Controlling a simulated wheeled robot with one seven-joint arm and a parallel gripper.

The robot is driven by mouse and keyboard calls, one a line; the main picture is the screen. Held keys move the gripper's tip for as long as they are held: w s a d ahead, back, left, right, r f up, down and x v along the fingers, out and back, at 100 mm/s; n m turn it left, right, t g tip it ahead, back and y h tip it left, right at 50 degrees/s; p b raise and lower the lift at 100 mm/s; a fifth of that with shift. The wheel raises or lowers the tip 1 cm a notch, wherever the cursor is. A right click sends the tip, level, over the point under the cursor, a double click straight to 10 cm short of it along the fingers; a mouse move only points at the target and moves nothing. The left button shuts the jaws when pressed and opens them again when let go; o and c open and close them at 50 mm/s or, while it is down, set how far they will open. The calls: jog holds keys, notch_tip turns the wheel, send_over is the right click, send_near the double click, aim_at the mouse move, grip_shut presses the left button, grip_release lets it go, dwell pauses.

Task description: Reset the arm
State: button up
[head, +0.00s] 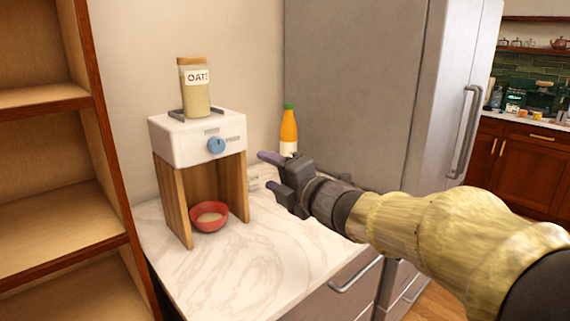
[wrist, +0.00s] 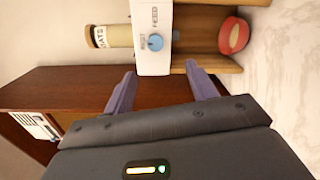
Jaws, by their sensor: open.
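My gripper (head: 266,171) is open and empty. It is held in the air above the right part of the marble counter, to the right of an oats dispenser. In the wrist view its two purple fingers (wrist: 160,84) are apart, with nothing between them. The dispenser (head: 197,134) is a white box with a blue knob (head: 216,145) on wooden side panels. It also shows in the wrist view (wrist: 152,55), where the picture is turned sideways. My gripper does not appear to touch it.
An oats jar (head: 195,92) stands on the dispenser, and a red bowl (head: 209,217) with pale contents sits beneath it. An orange bottle (head: 289,130) stands behind my gripper. A grey fridge (head: 355,80) is at the back right; wooden shelves (head: 45,198) are at left. The counter front (head: 245,275) is clear.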

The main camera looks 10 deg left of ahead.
jog(key=d+f+m+h, duration=1)
jog(key=d+f+m, duration=0.6)
jog(key=s+d+f+m+g+h, duration=0.2)
jog(key=s+d+f+m+g, duration=0.3)
jog(key=s+f+m, duration=0.3)
jog(key=s+d+f+m+g+h, duration=0.1)
jog(key=s+d+f+m+g, duration=0.4)
jog(key=s+f, duration=0.4)
notch_tip(320, 180, up, 20)
jog(key=s+a+m+p, duration=0.1)
jog(key=p, duration=1.7)
jog(key=shift+s+f, duration=0.15)
jog(key=shift+f, duration=0.1)
